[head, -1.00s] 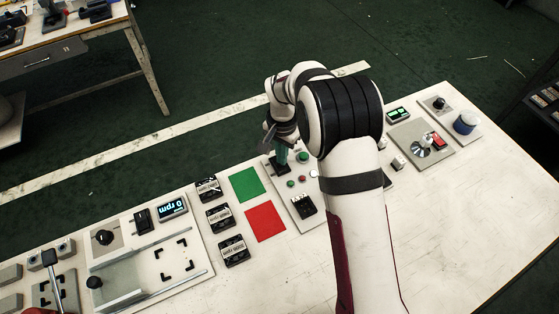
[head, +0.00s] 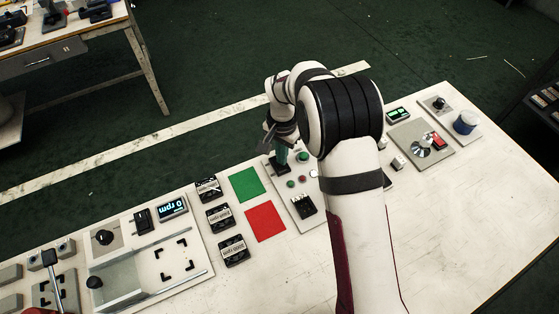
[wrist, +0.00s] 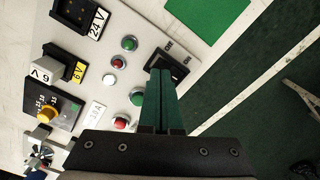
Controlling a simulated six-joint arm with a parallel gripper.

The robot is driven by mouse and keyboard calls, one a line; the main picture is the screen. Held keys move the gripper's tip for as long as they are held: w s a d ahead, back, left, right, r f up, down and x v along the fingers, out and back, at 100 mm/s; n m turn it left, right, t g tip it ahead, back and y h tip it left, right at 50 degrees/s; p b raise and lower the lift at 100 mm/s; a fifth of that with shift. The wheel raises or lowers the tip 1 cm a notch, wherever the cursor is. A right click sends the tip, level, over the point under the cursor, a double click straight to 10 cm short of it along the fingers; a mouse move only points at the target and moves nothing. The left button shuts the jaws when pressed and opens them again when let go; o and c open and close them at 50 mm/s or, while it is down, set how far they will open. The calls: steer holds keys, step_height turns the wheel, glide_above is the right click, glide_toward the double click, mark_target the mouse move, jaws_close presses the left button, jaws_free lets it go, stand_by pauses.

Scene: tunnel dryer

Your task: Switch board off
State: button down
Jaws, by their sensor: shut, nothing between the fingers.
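A black switch (wrist: 172,66) in a dark frame sits at one end of a pale control board (wrist: 140,22). In the head view the switch (head: 276,169) is partly hidden by my gripper (head: 282,164). My gripper, with dark green fingers, also shows in the wrist view (wrist: 162,72). It is shut and empty. Its fingertips overlap the switch in the picture, at or just above it; I cannot tell whether they touch. The fingers cover part of the switch, so its position is unclear.
Green and red round buttons (wrist: 129,43) and small lamps lie close beside the fingers. A green square (head: 247,184) and red square (head: 265,222) lie left of the board.

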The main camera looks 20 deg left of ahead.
steer(key=shift+f, duration=0.95)
stand_by(0.6)
steer(key=shift+r, duration=3.55)
steer(key=s+d+r+m+y, duration=0.1)
steer(key=s+d+r+m, duration=0.1)
steer(key=s+d+r, duration=1.35)
steer(key=s+d+f, duration=0.3)
steer(key=s+d, duration=0.2)
steer(key=s, duration=0.7)
steer(key=shift+f+m+y, duration=0.2)
steer(key=shift+m+y, duration=0.1)
steer(key=shift+y, duration=0.1)
steer(key=shift+d, duration=0.1)
